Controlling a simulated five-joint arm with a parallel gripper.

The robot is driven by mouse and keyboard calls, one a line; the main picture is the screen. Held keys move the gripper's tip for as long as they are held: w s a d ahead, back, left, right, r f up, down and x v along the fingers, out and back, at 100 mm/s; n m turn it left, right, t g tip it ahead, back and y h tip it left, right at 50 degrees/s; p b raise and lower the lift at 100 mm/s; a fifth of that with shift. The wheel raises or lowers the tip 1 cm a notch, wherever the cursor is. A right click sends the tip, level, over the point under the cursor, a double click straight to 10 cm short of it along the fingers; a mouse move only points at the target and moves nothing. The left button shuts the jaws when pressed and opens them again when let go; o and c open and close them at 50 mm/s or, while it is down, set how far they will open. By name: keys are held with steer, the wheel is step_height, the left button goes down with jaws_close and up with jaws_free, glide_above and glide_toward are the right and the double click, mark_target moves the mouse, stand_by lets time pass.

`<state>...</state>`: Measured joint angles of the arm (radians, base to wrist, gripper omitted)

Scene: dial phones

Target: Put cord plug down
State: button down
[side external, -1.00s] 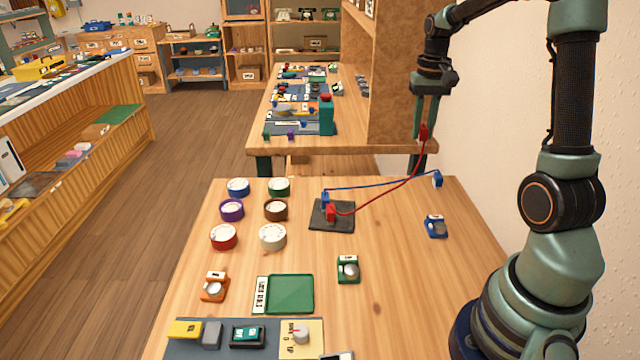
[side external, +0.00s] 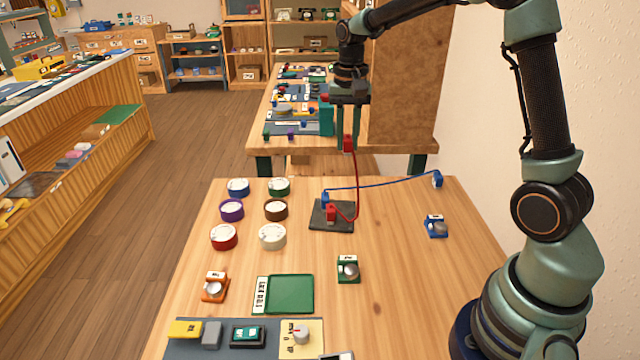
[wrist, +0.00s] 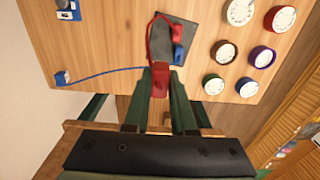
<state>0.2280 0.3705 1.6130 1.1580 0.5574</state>
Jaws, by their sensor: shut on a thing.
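My gripper (side external: 347,125) is shut on a red cord plug (side external: 347,144) and holds it in the air above the far edge of the table. The plug also shows between the fingers in the wrist view (wrist: 160,80). A red cord runs from it down to a red block (side external: 331,213) on a dark square plate (side external: 318,224). A blue block (side external: 325,198) sits beside the red one on the plate. A blue cord runs from there to a blue plug (side external: 437,179) lying at the table's far right.
Several round dials, among them a red one (side external: 224,237), stand left of the plate. A green tray (side external: 290,294) and a green-based bell (side external: 348,270) lie nearer. A blue-based bell (side external: 436,227) is at right.

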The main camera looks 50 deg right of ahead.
mark_target(347, 154)
step_height(347, 154, down, 16)
steer(key=shift+f, duration=0.1)
stand_by(0.4)
steer(key=c, duration=0.7)
jaws_free()
steer(key=shift+f, duration=0.1)
steer(key=shift+c, duration=0.2)
step_height(347, 154, up, 12)
steer(key=shift+r, duration=0.2)
steer(key=s+a+r+n+t, duration=0.2)
steer(key=s+a+r+n, duration=0.2)
steer(key=s, duration=0.3)
steer(key=s+a+r+n+t, duration=0.3)
steer(key=s+a+r+n, duration=0.2)
steer(key=s+a+r, duration=0.1)
steer(key=shift+s+r+t, duration=0.3)
steer(key=shift+s+r, duration=0.05)
steer(key=shift+s, duration=0.45)
